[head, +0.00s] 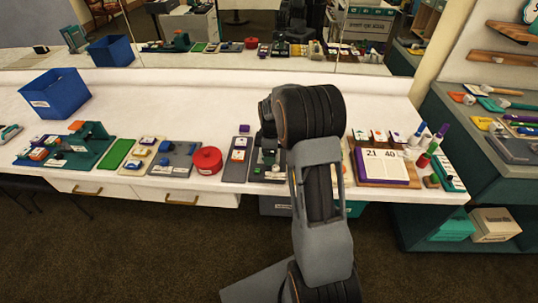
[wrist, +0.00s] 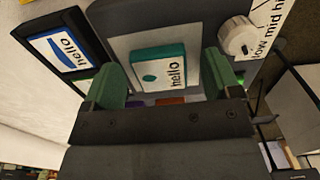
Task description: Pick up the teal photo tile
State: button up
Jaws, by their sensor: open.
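The teal photo tile (wrist: 158,68), with a white edge strip reading "hello", lies on a grey panel in the wrist view. My gripper (wrist: 162,84) is open. Its two green fingers stand apart, one to the left and one to the right of the tile. There is a gap on each side, wider at the right, and nothing is held. In the head view my arm covers the gripper, and I cannot make out the teal tile there.
A blue "hello" tile (wrist: 62,48) lies left of the teal one. A white knob (wrist: 237,35) stands close to the right finger. On the white counter (head: 150,100) are a red round container (head: 207,160), a blue bin (head: 55,93) and a calendar board (head: 385,166).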

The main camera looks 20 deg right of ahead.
jog(key=c, duration=1)
jog(key=shift+r, duration=0.1)
